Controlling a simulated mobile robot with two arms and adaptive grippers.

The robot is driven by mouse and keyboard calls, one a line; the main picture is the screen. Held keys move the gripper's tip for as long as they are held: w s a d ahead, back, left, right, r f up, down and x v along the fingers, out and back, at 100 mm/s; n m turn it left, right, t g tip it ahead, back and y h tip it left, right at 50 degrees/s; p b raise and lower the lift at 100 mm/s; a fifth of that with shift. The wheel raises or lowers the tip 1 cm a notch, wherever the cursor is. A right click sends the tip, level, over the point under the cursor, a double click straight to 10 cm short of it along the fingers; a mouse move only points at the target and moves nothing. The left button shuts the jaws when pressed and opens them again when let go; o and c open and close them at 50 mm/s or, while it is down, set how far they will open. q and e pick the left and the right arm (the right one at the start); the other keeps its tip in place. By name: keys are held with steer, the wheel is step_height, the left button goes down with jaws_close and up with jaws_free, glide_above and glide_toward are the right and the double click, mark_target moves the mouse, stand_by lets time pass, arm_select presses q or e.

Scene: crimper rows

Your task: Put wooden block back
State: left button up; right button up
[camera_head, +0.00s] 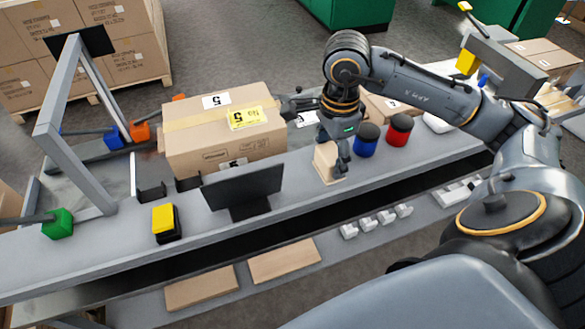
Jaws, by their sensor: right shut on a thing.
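The wooden block (325,160) is pale, light brown, and upright on the grey workbench (290,200), just right of the dark screen. Its foot appears at or very near the bench top; I cannot tell if it touches. My right gripper (338,158) comes down from above and is shut on the block, covering its upper right part. My left gripper is not in view.
A large cardboard box (220,145) stands left of the block, with a dark screen (243,190) in front. A blue can (367,139) and a red can (399,130) stand close on the right. A yellow-topped black item (164,221) and grey frame (72,130) are left.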

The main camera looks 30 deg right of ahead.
steer(key=shift+w+d+f, duration=0.1)
steer(key=shift+w+f, duration=0.05)
steer(key=shift+w, duration=0.25)
steer(key=w+f+p, duration=0.1)
steer(key=w+f, duration=0.2)
steer(key=w, duration=0.1)
steer(key=w+f+p, duration=0.1)
steer(key=w+f, duration=0.2)
steer(key=w, duration=0.1)
steer(key=w+f+p, duration=0.1)
steer(key=w+f, duration=0.2)
steer(key=w, duration=0.1)
steer(key=shift+w, duration=0.3)
steer(key=shift+w+f, duration=0.25)
steer(key=shift+f, duration=0.25)
steer(key=shift+a+f+p, duration=0.2)
steer(key=shift+f+p, duration=0.45)
steer(key=shift+f, duration=0.85)
steer(key=o, duration=1.1)
